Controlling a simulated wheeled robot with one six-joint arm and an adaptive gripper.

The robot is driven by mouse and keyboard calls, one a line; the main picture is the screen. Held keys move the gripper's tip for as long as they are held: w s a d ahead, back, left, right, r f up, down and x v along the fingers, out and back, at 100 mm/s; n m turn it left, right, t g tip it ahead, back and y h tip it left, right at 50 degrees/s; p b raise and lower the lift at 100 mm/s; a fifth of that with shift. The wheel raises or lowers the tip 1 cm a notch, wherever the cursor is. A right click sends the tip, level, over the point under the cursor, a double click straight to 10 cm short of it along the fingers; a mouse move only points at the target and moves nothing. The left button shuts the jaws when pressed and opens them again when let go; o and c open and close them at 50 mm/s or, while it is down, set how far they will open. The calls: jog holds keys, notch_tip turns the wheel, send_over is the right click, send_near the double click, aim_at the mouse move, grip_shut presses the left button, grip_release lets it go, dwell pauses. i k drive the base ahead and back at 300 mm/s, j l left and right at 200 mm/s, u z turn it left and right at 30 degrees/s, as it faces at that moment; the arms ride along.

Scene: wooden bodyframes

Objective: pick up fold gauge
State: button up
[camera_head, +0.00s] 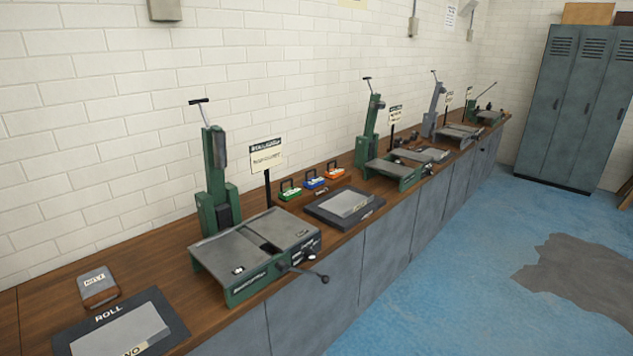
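No object in view carries a label I can read as fold gauge, so I cannot tell which one it is. A small grey block with a brown front edge and a blurred white label (98,287) lies on the wooden counter at the lower left. Three small handled pieces stand in a row near the wall: green (290,194), blue (314,182) and orange (333,177). A small dark item (321,194) lies in front of them. My gripper is not in view.
A green bench machine (258,250) has a crank past the front edge. A dark tray (345,206) and more machines (400,165) follow. Blue floor (440,290) is open; lockers (575,110) stand behind.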

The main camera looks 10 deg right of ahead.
aim_at(315, 181)
jog(key=u, duration=1.8)
jog(key=l+z, duration=0.2)
jog(key=l, duration=0.5)
jog(key=l+z, duration=0.25)
jog(key=l, duration=0.5)
jog(key=i+l+z, duration=0.2)
jog(key=l, duration=0.5)
jog(key=k, duration=0.1)
